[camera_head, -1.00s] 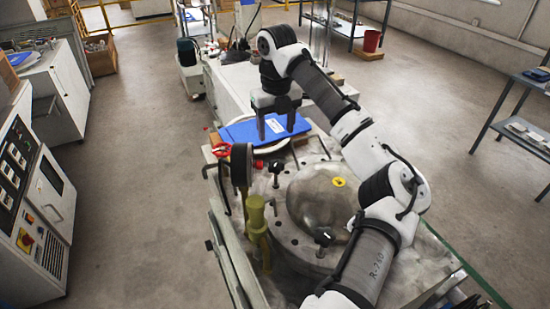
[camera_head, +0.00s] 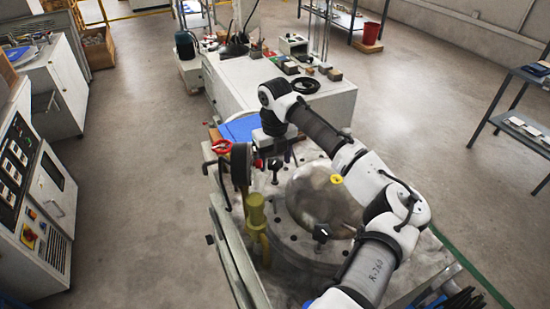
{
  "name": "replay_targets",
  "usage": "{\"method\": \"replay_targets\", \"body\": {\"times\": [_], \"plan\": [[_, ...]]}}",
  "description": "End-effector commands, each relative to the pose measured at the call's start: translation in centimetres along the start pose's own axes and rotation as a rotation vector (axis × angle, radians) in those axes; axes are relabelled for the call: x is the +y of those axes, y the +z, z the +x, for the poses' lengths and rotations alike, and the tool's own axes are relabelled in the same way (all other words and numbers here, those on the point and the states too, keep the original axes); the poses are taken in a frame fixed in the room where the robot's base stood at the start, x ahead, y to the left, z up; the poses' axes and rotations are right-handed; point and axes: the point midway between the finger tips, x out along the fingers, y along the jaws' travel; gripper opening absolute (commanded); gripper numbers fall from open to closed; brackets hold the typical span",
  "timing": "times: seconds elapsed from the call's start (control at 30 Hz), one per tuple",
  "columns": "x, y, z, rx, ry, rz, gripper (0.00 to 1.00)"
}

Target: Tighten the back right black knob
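A dome-shaped metal vessel (camera_head: 322,197) with a yellow sticker sits on a round bolted flange (camera_head: 295,240). One black knob (camera_head: 321,233) stands on the flange at the front. Another black knob (camera_head: 275,165) stands on the left side, just below my gripper in the picture. I cannot make out a back right knob; my arm covers much of the back and right of the flange. My gripper (camera_head: 274,148) points down at the back left of the dome, low over the machine. Its fingers are too small and dark to tell whether they are open or touch anything.
A blue flat object (camera_head: 240,128) lies behind my gripper. A black round gauge (camera_head: 240,164) and a yellow-green post (camera_head: 255,213) rise at the left. A white bench (camera_head: 240,85) with small items stands behind. Open floor lies on both sides.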

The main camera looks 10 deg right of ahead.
Motion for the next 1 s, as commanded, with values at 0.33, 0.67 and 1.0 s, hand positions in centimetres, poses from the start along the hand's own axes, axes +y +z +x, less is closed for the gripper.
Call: {"method": "replay_targets", "body": {"times": [0.33,0.67,1.0], "plan": [[0.01,0.00,-0.05,0.000,0.000,0.000,0.16],[0.05,0.00,-0.05,0.001,0.001,0.054,0.16],[0.09,0.00,-0.01,0.003,0.003,0.298,0.16]]}}
